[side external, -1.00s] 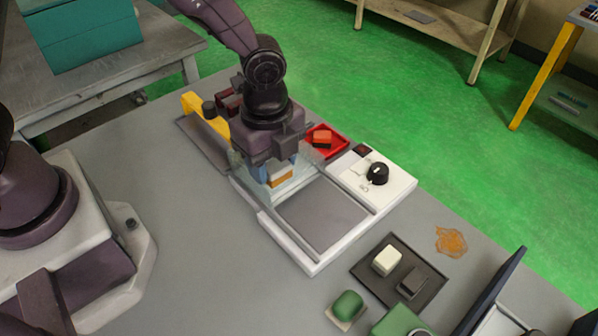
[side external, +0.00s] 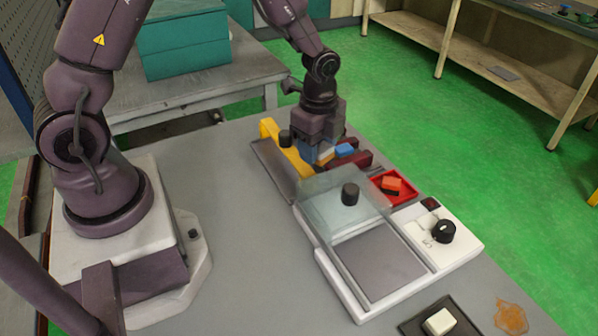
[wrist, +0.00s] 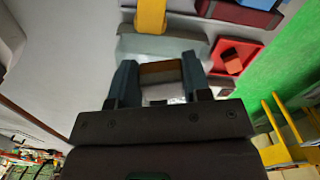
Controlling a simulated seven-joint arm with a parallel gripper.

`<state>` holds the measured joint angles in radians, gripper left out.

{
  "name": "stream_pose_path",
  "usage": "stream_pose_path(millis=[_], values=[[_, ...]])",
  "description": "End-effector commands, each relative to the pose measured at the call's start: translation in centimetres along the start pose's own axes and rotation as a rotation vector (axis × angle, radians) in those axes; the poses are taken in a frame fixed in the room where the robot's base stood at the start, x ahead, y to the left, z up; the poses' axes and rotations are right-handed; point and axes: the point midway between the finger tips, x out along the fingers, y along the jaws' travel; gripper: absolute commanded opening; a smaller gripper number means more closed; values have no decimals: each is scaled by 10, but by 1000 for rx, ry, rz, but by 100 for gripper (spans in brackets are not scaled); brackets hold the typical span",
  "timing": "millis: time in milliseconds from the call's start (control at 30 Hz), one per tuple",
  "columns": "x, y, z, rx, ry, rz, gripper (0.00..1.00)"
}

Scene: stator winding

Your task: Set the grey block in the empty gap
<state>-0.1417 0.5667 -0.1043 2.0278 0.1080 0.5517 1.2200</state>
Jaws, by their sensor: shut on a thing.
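My gripper (side external: 318,160) is at the far end of the table, behind the clear lid of the white machine. In the side view a small orange and pale part of this block shows at the fingertips. I cannot make out a grey block for certain now, and the empty gap is not clearly visible.
The white machine (side external: 463,246) has a clear raised lid (side external: 335,205) with a black knob (side external: 350,194). A red tray (side external: 408,197) holds an orange block. A dark tray (side external: 462,327) with a white block (side external: 439,321) is at the bottom edge.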

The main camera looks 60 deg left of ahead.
Motion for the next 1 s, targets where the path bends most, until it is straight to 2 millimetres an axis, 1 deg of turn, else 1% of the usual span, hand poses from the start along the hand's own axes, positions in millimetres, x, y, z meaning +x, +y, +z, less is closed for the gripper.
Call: stream_pose_path(millis=[33,100,167,200,300,400,467,500,600,633,800,1000], values=[[7,-22,18,-22,0,1,20],[14,-48,40,-28,0,1,20],[20,-69,61,-24,0,2,20],[23,-82,76,-18,0,2,20],[29,-112,111,15,1,1,20],[28,-134,136,74,1,0,20],[25,-145,143,120,1,0,20],[21,-152,144,153,1,-2,20],[9,-162,147,231,0,-2,20],[7,-163,147,253,1,0,20],[10,-159,146,313,1,1,20],[22,-159,146,314,1,3,20]])
